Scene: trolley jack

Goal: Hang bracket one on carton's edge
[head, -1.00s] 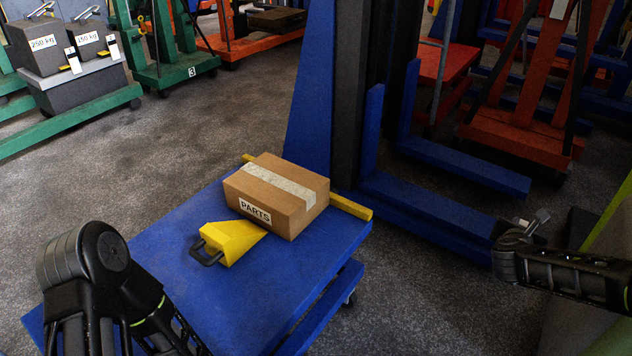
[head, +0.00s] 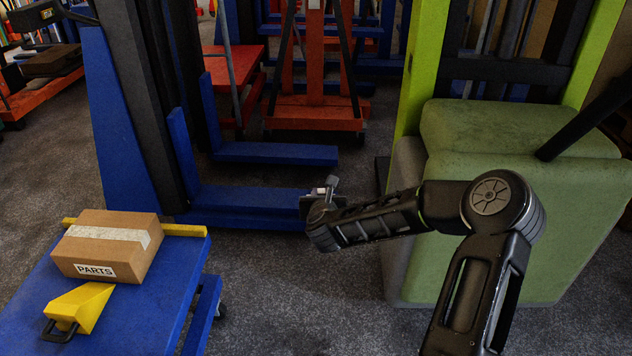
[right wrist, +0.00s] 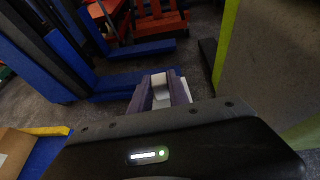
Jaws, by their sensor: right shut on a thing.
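The cardboard carton (head: 106,249), closed with pale tape and labelled PARTS, sits on the blue platform at the left of the head view. A corner of it also shows at the lower left of the right wrist view (right wrist: 14,150). My right gripper (head: 322,196) is out over the floor, well to the right of the carton and apart from it. It is shut on a small pale grey piece (right wrist: 160,86), which shows between the fingers in the right wrist view. This may be bracket one; its full shape is too small to make out. My left gripper is not in view.
A yellow wedge (head: 84,303) with a black handle lies in front of the carton on the blue platform (head: 160,290). A yellow bar (head: 185,230) runs behind the carton. Blue lift forks (head: 250,200) stand beyond. A green padded machine (head: 540,220) is at the right.

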